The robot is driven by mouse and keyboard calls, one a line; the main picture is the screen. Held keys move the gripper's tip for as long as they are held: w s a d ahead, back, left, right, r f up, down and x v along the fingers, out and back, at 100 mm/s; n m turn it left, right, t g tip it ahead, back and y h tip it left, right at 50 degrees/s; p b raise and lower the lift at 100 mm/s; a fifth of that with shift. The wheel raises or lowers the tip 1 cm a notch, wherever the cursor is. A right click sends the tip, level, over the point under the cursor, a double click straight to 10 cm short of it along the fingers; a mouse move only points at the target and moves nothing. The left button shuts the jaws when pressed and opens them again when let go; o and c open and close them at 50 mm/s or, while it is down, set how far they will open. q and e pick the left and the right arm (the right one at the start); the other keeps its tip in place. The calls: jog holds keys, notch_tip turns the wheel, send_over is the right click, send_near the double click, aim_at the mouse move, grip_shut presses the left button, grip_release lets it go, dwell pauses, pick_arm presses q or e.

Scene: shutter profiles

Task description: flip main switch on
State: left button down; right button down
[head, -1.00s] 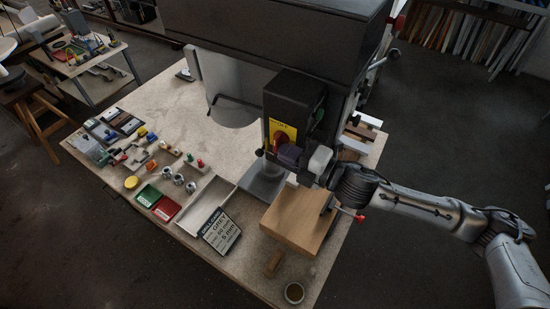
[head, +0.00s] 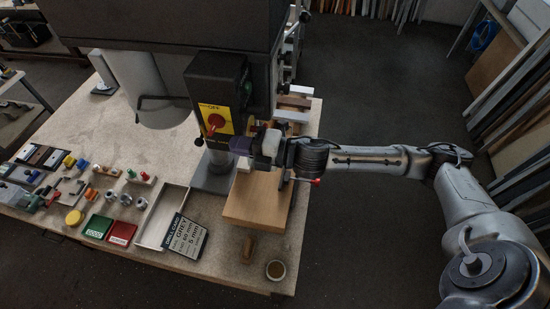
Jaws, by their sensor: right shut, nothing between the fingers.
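The main switch is a red rotary knob (head: 215,122) on a yellow plate (head: 222,112) on the front of the black drill-press head (head: 215,78). Lettering that looks like "OFF" shows at the plate's top. My right gripper (head: 238,146) is shut and empty. Its fingertips are at the lower right of the knob, close to the plate's lower edge; I cannot tell whether they touch it. My right arm comes in from the right. My left gripper is not in view.
A wooden block (head: 255,205) lies below my right gripper. A drill card (head: 187,236), an empty tray (head: 160,222), green (head: 98,227) and red (head: 122,233) bins and small parts stand left of it.

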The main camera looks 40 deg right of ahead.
jog(key=s+d+f+b, duration=0.4)
jog(key=s+f+b, duration=0.1)
jog(key=s, duration=0.2)
jog(key=shift+s+d, duration=0.2)
jog(key=shift+d, duration=0.2)
dwell(0.5)
